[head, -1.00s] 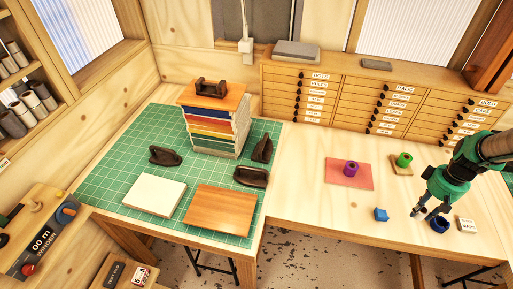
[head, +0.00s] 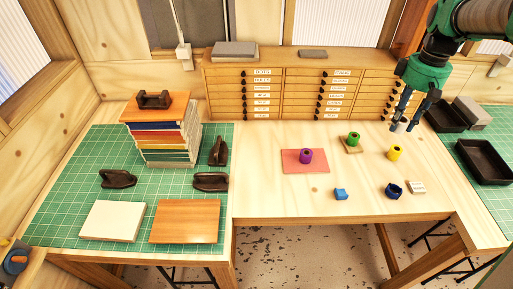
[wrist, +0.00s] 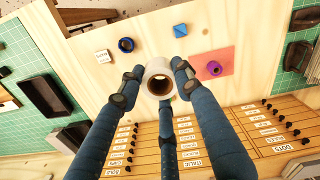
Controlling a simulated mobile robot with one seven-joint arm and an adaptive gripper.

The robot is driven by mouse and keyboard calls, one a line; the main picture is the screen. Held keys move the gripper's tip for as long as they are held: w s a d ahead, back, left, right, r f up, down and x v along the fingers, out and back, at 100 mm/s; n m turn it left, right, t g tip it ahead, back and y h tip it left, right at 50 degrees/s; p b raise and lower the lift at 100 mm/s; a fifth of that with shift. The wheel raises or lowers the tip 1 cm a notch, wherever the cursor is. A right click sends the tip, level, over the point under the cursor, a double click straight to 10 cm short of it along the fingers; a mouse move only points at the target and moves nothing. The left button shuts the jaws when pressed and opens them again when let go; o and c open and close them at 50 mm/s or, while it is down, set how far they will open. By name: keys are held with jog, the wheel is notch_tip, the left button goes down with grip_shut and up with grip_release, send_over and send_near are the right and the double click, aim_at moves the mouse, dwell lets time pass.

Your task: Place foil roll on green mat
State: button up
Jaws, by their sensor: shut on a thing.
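My gripper (head: 410,112) is shut on a silver-white foil roll (head: 400,126) and appears to hold it above the wooden table toward the back right. In the wrist view the roll (wrist: 157,68) sits between the three dark blue fingers of my gripper (wrist: 158,80), its open core facing the camera. One large green mat (head: 60,215) covers the left table; another green mat (head: 450,142) lies at the far right. Both are apart from the held roll.
A purple roll (head: 306,156) stands on a pink mat (head: 290,166). A green roll (head: 353,138), yellow roll (head: 395,153), navy roll (head: 394,190) and blue block (head: 340,194) are nearby. Black trays (head: 485,160) occupy the right mat; a book stack (head: 165,145) stands left.

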jog(key=w+a+n+p, duration=0.1)
jog(key=w+a+n, duration=0.3)
jog(key=a, duration=0.9)
jog(key=w+a+r+n, duration=0.15)
jog(key=w+a, duration=0.45)
jog(key=a, duration=0.6)
jog(key=w+a+n+p, duration=0.1)
jog(key=w+a+n, duration=0.4)
jog(key=a, duration=0.8)
jog(key=s+a+f+n+p, duration=0.1)
jog(key=s+a+n, duration=0.2)
jog(key=a, duration=1.1)
jog(key=s+a+n, duration=0.2)
jog(key=s+a, duration=0.2)
jog(key=a, duration=0.9)
jog(key=s+a+f+n+p, duration=0.1)
jog(key=s+a+n, duration=0.2)
jog(key=a, duration=1.1)
notch_tip(320, 180, down, 26)
jog(key=d, duration=0.1)
jog(key=shift+w+r+m, duration=0.15)
jog(key=shift+w+m, duration=0.05)
jog(key=shift+m, duration=0.15)
jog(key=shift+f, duration=3.1)
jog(key=shift+f, duration=0.1)
